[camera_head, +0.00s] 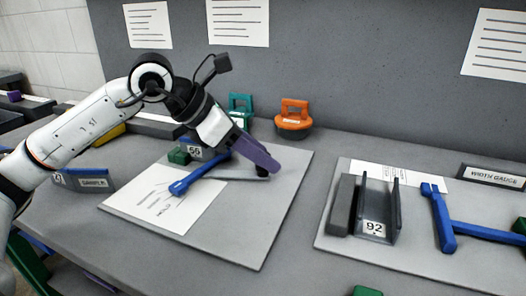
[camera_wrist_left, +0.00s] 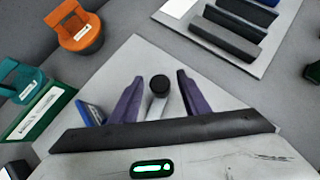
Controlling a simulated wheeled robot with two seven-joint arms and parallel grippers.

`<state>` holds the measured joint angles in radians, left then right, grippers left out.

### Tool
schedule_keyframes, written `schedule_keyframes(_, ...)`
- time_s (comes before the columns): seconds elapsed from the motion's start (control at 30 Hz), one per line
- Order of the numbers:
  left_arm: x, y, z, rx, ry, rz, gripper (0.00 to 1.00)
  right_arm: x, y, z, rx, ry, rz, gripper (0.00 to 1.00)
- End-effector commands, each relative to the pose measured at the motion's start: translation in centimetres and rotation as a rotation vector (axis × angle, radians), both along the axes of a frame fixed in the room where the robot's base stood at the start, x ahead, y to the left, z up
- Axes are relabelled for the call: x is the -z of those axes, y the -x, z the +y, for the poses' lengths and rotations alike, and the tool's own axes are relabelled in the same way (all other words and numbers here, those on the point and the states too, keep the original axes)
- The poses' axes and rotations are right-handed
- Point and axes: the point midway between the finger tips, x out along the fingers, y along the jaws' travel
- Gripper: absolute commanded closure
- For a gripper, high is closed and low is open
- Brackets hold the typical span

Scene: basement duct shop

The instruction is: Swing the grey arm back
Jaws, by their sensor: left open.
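The grey arm (camera_head: 240,178) lies low over the left grey board (camera_head: 255,235), with a black knob (camera_head: 262,172) at its right end. In the left wrist view the black knob (camera_wrist_left: 160,84) and part of the grey arm (camera_wrist_left: 157,106) sit between my purple fingers. My left gripper (camera_head: 270,166) is open, with one finger on each side of the knob and a gap showing on both sides. The wrist view shows the left gripper (camera_wrist_left: 159,77) too. The gripper partly hides the grey arm in the head view. My right gripper is not in view.
A blue handle (camera_head: 200,174), a green block (camera_head: 179,156) and a numbered plate (camera_head: 195,152) are on the left board. Orange (camera_head: 294,120) and teal (camera_head: 240,105) handled items stand behind. The right board holds a grey channel (camera_head: 377,215) and a blue T-shaped tool (camera_head: 443,222).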

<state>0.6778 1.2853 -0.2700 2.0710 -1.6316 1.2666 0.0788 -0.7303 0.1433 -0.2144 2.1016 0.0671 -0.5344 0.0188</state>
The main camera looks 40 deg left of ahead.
Motion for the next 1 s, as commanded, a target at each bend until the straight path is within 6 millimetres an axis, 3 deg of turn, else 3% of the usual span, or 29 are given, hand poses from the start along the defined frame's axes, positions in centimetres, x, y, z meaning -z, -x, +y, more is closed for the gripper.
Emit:
schedule_keyframes(0.37,0.7,-0.6,-0.4,-0.001,-0.001,0.000,0.58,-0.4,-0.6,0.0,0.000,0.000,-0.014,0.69)
schedule_keyframes(0.4,0.7,-0.6,-0.3,-0.001,-0.001,0.000,0.59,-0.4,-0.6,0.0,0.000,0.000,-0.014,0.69)
schedule_keyframes(0.63,0.6,-0.6,-0.3,-0.001,-0.001,0.000,0.98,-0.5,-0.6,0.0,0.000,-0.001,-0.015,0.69)
schedule_keyframes(1.0,0.4,-0.7,-1.3,0.042,0.002,0.000,1.00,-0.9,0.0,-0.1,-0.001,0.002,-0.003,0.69)
